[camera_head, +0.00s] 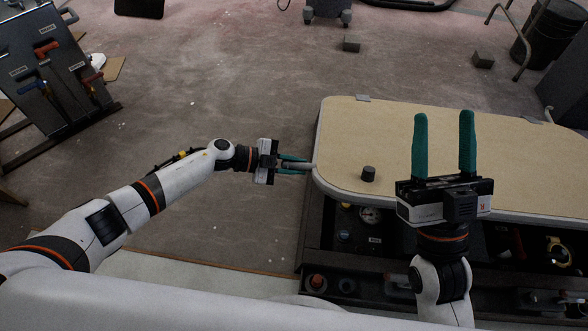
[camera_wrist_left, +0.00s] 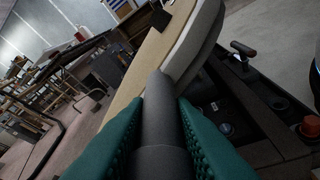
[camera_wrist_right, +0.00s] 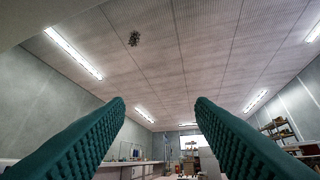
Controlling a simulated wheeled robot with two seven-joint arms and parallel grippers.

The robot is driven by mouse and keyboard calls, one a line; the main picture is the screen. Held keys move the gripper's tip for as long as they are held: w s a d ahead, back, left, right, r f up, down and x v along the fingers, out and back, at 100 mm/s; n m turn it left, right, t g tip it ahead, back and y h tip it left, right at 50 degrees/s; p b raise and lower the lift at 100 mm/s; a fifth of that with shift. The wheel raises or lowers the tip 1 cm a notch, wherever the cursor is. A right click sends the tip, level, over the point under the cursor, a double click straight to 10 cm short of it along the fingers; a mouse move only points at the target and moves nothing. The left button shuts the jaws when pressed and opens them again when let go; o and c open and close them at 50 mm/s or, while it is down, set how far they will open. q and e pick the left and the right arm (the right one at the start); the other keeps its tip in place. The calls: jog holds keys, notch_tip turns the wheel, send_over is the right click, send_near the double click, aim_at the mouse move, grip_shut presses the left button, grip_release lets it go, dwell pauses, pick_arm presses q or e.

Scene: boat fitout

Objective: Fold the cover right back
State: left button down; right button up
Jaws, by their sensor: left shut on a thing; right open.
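The cover (camera_head: 440,140) is a beige panel with a pale rounded edge, above a dark box (camera_head: 312,225); the box's inside shows below its front edge. A short dark knob (camera_head: 368,173) stands on it near its front left. My left gripper (camera_head: 296,165) is shut on a grey rod-like handle (camera_head: 300,165) at the cover's left edge. In the left wrist view the handle (camera_wrist_left: 166,120) lies between the green fingers and reaches to the cover's edge (camera_wrist_left: 195,45). My right gripper (camera_head: 443,117) is open and empty, fingers pointing up, in front of the cover.
Gauges (camera_head: 370,215) and fittings sit in the box under the front edge. Two small hinge-like plates (camera_head: 362,98) show at the cover's back edge. Floor left of and behind the box is mostly clear.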

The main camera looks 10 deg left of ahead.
jog(key=w+d+f+g+h+p, duration=0.1)
jog(key=w+f+g+h+p, duration=0.1)
jog(key=f+g, duration=0.45)
jog(key=w+d+f+g+h+p, duration=0.1)
jog(key=f+g+h+p, duration=0.1)
jog(key=f+g, duration=0.45)
pick_arm(q)
jog(key=w+r+n+p, duration=0.1)
jog(key=w+r, duration=0.2)
jog(key=r, duration=0.3)
jog(key=w+r+g, duration=0.1)
jog(key=w+r, duration=0.3)
jog(key=r, duration=0.2)
jog(key=shift+w+n+p, duration=0.2)
jog(key=shift+n+p, duration=0.2)
pick_arm(e)
jog(key=s+d+f+g+h, duration=0.1)
jog(key=s+f+g, duration=0.3)
jog(key=f, duration=0.4)
jog(key=shift+s+d+m+h, duration=0.4)
jog(key=shift+s+d, duration=0.1)
jog(key=shift+s, duration=0.05)
jog(key=shift+c, duration=0.4)
